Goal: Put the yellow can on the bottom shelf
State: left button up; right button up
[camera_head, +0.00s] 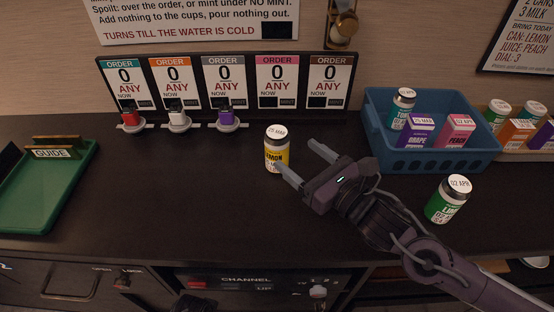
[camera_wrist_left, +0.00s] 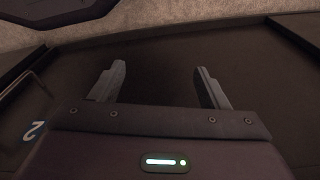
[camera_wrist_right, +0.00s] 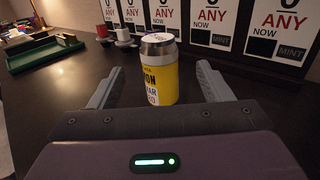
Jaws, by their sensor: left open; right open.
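The yellow can (camera_head: 276,152) stands upright on the dark counter, near the middle in the head view. It has a silver top and a yellow lemon label. In the right wrist view the yellow can (camera_wrist_right: 160,75) stands ahead, in line with the gap between the fingers. My right gripper (camera_head: 299,162) is open, with its fingers pointing towards the can; I cannot tell whether the can is fully between them. My left gripper (camera_wrist_left: 160,85) is open and empty, and does not show in the head view. No bottom shelf can be made out clearly.
A blue crate (camera_head: 437,158) holds a can and cartons at the right. A green can (camera_head: 447,199) stands beside my right arm. A green tray (camera_head: 62,205) lies at the left. The counter's left middle is clear.

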aim_at(285, 146)
jog(key=shift+f, duration=0.3)
jog(key=shift+w+a, duration=0.15)
jog(key=x, duration=0.7)
jog(key=shift+w+a+r+p, duration=0.1)
jog(key=shift+w+a+p, duration=0.05)
jog(key=shift+p, duration=0.2)
pick_arm(q)
jog(key=shift+w+a+f, duration=0.1)
jog(key=shift+a+f, duration=0.05)
jog(key=shift+f, duration=0.35)
pick_arm(e)
jog(key=shift+c, duration=0.4)
jog(key=c, duration=1.2)
jog(key=shift+r, duration=0.15)
